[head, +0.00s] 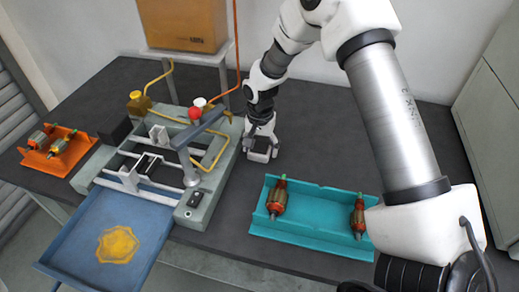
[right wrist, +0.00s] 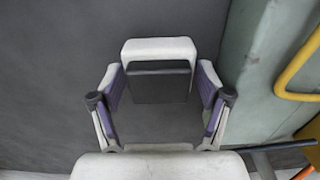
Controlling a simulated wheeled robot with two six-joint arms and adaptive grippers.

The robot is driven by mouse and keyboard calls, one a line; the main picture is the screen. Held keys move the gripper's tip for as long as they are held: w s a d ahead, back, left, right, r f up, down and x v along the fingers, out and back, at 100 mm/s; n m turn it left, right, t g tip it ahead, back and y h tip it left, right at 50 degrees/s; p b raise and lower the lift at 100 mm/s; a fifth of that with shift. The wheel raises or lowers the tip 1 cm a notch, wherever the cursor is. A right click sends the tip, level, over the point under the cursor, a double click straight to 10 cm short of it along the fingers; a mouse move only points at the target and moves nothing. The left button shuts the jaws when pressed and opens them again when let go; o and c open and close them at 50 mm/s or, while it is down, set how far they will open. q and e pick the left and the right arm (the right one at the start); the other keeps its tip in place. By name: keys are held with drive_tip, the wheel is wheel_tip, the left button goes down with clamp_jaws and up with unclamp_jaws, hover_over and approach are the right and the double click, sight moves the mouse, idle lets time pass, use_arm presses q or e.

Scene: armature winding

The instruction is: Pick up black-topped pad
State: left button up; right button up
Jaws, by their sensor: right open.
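The black-topped pad (right wrist: 158,82) shows in the right wrist view as a dark square block with a white rounded part at its far edge. It lies between the two spread fingers of my right gripper (right wrist: 160,108), with a gap on each side. In the head view my right gripper (head: 262,142) points down at the dark table just right of the winding machine. My left gripper is not in view.
The grey-green winding machine (head: 222,166) stands close left of my right gripper. A teal tray (head: 312,200) with two armatures lies to the right. An orange tray (head: 42,160) sits far left, and a blue tray (head: 75,243) is in front. The table behind the teal tray is clear.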

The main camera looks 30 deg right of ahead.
sight(260, 143)
drive_tip(key=shift+s+a+r, duration=0.1)
drive_tip(key=shift+s, duration=0.05)
drive_tip(key=c, duration=0.9)
drive_tip(key=shift+r, duration=0.1)
drive_tip(key=shift+r, duration=0.4)
wheel_tip(260, 143, up, 9)
drive_tip(key=shift+b, duration=0.5)
